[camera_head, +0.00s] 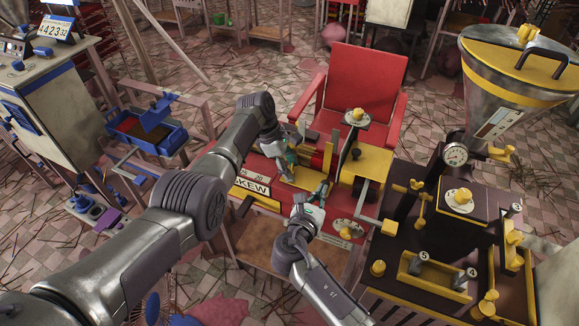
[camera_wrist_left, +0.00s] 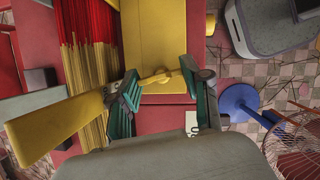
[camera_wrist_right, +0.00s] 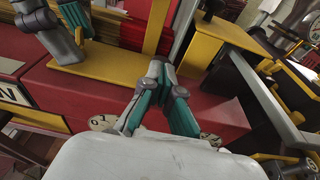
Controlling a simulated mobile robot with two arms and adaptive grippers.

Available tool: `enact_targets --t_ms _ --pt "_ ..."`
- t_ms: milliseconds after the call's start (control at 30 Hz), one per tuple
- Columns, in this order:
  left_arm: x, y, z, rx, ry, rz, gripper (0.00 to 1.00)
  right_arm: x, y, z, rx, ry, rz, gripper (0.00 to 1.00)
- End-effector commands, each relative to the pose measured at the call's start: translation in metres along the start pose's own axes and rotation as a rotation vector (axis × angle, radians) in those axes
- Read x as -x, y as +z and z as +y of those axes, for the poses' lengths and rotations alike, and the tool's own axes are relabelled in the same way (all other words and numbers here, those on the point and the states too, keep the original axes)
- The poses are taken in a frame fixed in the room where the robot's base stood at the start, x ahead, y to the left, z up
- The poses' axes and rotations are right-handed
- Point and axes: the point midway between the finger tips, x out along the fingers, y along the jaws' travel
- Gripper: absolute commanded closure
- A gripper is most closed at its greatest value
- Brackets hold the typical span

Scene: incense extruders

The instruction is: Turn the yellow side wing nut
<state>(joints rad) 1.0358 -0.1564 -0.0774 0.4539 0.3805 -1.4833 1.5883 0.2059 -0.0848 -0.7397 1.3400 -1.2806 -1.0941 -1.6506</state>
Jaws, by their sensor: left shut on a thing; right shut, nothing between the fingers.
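The yellow side wing nut (camera_wrist_left: 156,77) shows in the left wrist view against a yellow plate (camera_wrist_left: 150,35) on the red machine. My left gripper (camera_wrist_left: 160,80) has its teal-padded fingers on either side of the nut and is shut on it. In the head view the left gripper (camera_head: 286,164) is at the machine's left side, and the nut is too small to make out there. My right gripper (camera_wrist_right: 160,74) is shut and empty, its fingertips together in front of the red machine body (camera_wrist_right: 100,95). In the head view the right gripper (camera_head: 323,190) is close to the yellow frame.
Red and yellow incense sticks (camera_wrist_left: 85,60) lie beside the plate, close to the left gripper. A red chair-like back (camera_head: 366,80) stands behind. A dark machine (camera_head: 440,245) with yellow knobs and a hopper (camera_head: 515,75) stands at right. A blue tray (camera_head: 145,132) is at left.

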Motion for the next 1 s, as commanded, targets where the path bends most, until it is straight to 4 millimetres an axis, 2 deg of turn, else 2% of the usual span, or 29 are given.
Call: enact_targets --t_ms 467,500,633,1000 --pt "-0.0002 0.0000 -0.0004 -0.015 -0.007 0.000 0.87 -0.0006 0.0000 -0.0004 0.000 -0.001 0.000 1.00" --pt "-0.0003 0.0001 -0.0004 -0.015 -0.007 0.000 0.49 -0.0006 0.0000 -0.0004 0.000 -0.001 0.000 1.00" --pt "-0.0002 0.0001 -0.0004 -0.015 -0.007 0.000 0.27 -0.0006 -0.0001 -0.0004 0.000 -0.001 0.000 1.00" --pt "0.0001 0.0000 0.0004 -0.004 0.000 0.000 0.27 -0.0002 -0.0002 -0.0002 0.000 0.000 0.000 1.00"
